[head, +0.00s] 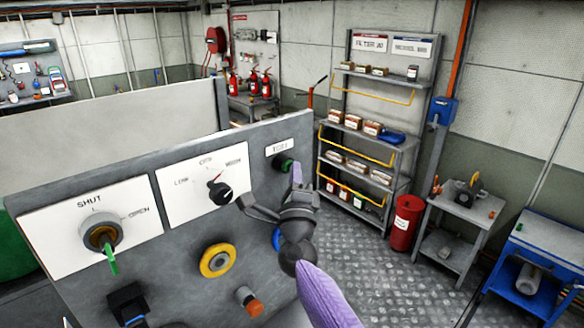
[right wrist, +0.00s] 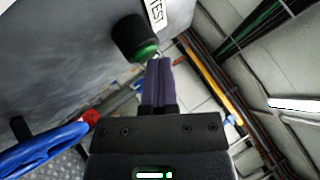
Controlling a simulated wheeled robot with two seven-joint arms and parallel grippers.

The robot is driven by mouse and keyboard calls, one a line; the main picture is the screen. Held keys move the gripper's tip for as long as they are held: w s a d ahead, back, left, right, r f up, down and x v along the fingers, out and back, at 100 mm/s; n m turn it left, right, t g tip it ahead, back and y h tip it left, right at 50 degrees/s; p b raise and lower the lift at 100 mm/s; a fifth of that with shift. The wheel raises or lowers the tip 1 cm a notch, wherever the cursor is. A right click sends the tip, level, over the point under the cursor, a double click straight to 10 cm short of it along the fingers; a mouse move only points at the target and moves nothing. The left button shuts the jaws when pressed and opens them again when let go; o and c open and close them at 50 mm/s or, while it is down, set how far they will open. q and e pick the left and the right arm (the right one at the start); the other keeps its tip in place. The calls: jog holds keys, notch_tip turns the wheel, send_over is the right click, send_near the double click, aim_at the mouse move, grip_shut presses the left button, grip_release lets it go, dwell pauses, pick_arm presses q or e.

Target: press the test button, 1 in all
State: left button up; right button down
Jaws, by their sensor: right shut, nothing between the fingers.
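The test button (head: 287,164) is a green cap in a black collar, under the TEST label (head: 279,148) at the panel's upper right. The right wrist view shows its green cap (right wrist: 147,52) and black collar close up. My right gripper (head: 297,172) is in front of the panel with its fingers shut and empty. In the right wrist view its fingertips (right wrist: 158,63) are right beside the green cap. I cannot tell whether they touch it. My left gripper is not in view.
The grey panel (head: 170,260) also holds a SHUT/OPEN knob (head: 101,232), a rotary selector (head: 220,192), a yellow ring (head: 217,260) and an orange-tipped control (head: 250,301). Shelves (head: 366,135), a red bin (head: 405,222) and open floor lie to the right.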

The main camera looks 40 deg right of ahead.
jog(key=shift+s+p, duration=0.45)
jog(key=shift+s, duration=0.45)
jog(key=shift+s, duration=0.1)
jog(key=s, duration=0.1)
jog(key=s+p, duration=0.1)
jog(key=s, duration=0.1)
jog(key=s+p, duration=0.1)
jog(key=shift+s+d, duration=0.3)
jog(key=shift+s, duration=0.1)
